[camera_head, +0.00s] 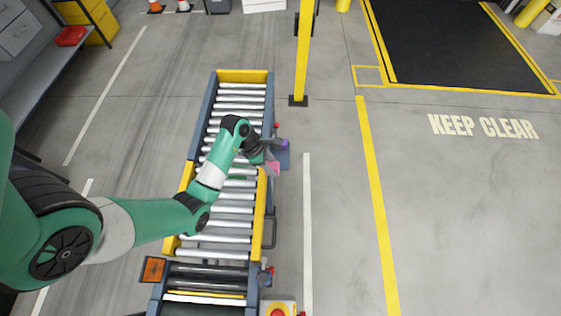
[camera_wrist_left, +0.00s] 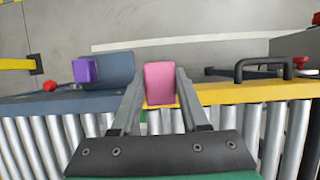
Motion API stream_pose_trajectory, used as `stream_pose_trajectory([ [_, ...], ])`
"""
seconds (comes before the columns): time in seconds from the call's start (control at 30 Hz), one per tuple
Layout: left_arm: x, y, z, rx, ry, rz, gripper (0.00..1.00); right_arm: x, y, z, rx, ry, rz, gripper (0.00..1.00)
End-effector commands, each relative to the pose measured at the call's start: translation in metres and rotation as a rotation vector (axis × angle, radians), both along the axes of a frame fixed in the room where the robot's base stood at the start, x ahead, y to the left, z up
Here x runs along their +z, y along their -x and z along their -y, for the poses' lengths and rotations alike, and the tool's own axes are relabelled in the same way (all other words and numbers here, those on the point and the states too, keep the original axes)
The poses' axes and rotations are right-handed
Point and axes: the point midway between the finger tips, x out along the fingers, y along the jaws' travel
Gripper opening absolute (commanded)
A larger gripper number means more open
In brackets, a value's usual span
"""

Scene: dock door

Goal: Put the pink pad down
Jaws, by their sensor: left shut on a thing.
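The pink pad (camera_wrist_left: 159,83) sits between the two fingers of my left gripper (camera_wrist_left: 158,95) in the left wrist view, and the fingers are shut on it. In the head view the pink pad (camera_head: 273,168) shows at the right edge of the roller conveyor, just beyond the tip of my left gripper (camera_head: 268,160). Whether the pad touches anything below it cannot be told. A purple block (camera_wrist_left: 85,71) stands on a blue-grey plate (camera_wrist_left: 118,70) beside the conveyor, left of the pad in the wrist view. My right gripper is not in view.
The roller conveyor (camera_head: 233,210) has yellow and blue-grey side rails. A black handle (camera_wrist_left: 265,66) and red knobs line its side. A yellow post (camera_head: 302,60) stands on the floor to the right. Open floor lies right of the conveyor.

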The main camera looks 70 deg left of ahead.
Motion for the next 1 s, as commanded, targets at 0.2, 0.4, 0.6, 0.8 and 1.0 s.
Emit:
stream_pose_trajectory([
  [0.2,-0.037,-0.036,-0.041,0.001,0.001,-0.001,0.00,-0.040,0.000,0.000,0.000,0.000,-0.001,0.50],
  [0.4,-0.072,-0.055,-0.063,0.001,0.000,0.000,0.00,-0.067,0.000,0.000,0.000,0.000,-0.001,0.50],
  [0.6,-0.077,-0.061,-0.070,0.000,-0.002,0.002,0.00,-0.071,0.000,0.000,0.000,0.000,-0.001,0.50],
  [0.8,-0.099,-0.063,-0.072,0.000,0.002,-0.002,0.00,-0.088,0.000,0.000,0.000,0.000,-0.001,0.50],
  [1.0,-0.112,-0.063,-0.072,0.000,0.000,0.000,0.00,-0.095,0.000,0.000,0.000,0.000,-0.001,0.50],
])
